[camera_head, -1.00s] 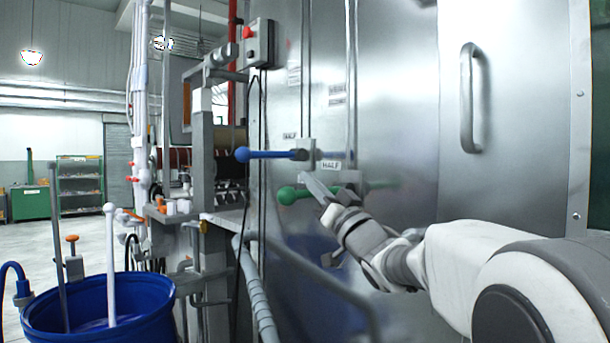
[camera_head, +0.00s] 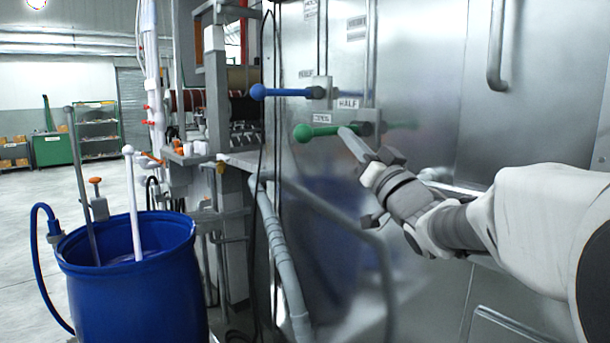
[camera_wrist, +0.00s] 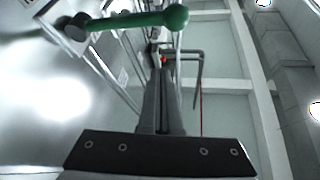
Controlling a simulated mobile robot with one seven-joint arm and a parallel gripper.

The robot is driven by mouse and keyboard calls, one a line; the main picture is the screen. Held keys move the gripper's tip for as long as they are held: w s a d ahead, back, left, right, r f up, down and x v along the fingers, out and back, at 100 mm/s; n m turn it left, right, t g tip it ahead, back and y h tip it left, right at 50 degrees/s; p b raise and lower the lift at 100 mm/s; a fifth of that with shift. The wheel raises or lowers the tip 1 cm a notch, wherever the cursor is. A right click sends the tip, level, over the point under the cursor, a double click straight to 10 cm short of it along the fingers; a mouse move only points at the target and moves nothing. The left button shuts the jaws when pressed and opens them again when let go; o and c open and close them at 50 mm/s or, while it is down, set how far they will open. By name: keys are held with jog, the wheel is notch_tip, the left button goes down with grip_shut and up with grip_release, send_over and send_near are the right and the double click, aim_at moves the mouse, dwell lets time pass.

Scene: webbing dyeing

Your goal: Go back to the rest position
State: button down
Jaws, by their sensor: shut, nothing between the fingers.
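My gripper (camera_head: 350,140) is at the steel cabinet's front, its fingers pointing up and to the left near the green-knobbed lever. In the wrist view its fingers (camera_wrist: 163,90) are together with nothing between them. The green lever (camera_head: 318,131) sticks out to the left from its mount, roughly level; in the wrist view the green lever (camera_wrist: 135,21) crosses above the fingertips. I cannot tell whether the fingers touch it. The blue lever (camera_head: 285,91) sits above it, also level and pointing left.
A blue barrel (camera_head: 135,290) with a white rod (camera_head: 133,205) stands at the lower left. Pipes (camera_head: 285,265) run along the front of the steel cabinet (camera_head: 420,90), which has a door handle (camera_head: 497,45). Open floor (camera_head: 30,215) lies at the far left.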

jog(key=s+d+f+m+g+h, duration=0.45)
jog(key=s+f+g+h, duration=0.25)
jog(key=s+f+h, duration=0.45)
jog(key=s+a+f+n+g+y, duration=0.25)
jog(key=s+f+g, duration=0.65)
jog(key=s+f, duration=0.85)
notch_tip(320, 180, up, 23)
jog(key=s+p, duration=0.2)
jog(key=p, duration=1.9)
jog(key=shift+a+f+p, duration=0.15)
jog(key=shift+p, duration=0.15)
jog(key=shift+s, duration=0.1)
